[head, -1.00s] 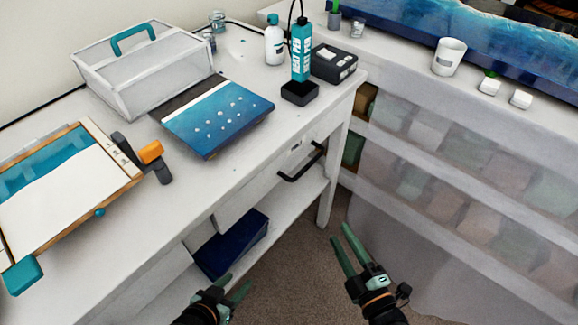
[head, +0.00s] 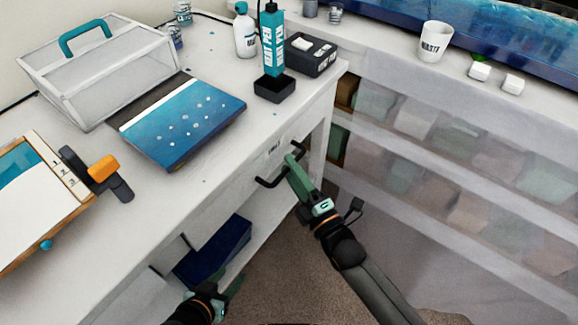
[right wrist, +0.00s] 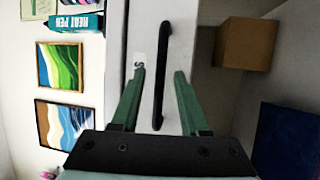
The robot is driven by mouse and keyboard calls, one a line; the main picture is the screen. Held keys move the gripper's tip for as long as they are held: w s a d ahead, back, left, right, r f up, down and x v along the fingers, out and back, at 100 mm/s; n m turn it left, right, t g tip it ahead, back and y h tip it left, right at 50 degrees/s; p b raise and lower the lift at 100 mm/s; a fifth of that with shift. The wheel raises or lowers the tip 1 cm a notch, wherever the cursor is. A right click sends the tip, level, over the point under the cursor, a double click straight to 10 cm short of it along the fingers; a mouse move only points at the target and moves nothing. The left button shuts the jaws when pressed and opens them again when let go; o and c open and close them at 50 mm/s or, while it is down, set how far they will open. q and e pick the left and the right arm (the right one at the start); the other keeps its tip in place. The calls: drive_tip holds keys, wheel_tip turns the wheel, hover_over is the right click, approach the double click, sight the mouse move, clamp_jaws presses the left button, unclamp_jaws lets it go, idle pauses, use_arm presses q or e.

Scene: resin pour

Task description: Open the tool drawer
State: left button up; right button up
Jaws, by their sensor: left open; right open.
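The tool drawer (head: 240,188) is set under the bench top and its front looks flush. Its black bar handle (head: 268,183) sticks out below a small label. In the right wrist view the handle (right wrist: 163,50) runs up and down the white drawer front (right wrist: 145,40). My right gripper (head: 292,160) is open at the handle. In the right wrist view, its green fingers (right wrist: 160,72) lie on either side of the bar, which looks clear of both; the depth is hard to judge. My left gripper (head: 229,283) is open and empty, low by the bench's lower shelf.
A dark blue box (head: 225,248) lies on the lower shelf. The bench top holds a white caddy (head: 90,75), a blue panel (head: 180,120) and a teal heat pen (head: 272,45) in its stand. Translucent bins (head: 430,125) stand close on the right.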

drive_tip(key=shift+w+a, duration=0.3)
drive_tip(key=shift+w, duration=0.2)
drive_tip(key=shift+r, duration=0.1)
clamp_jaws()
idle(1.1)
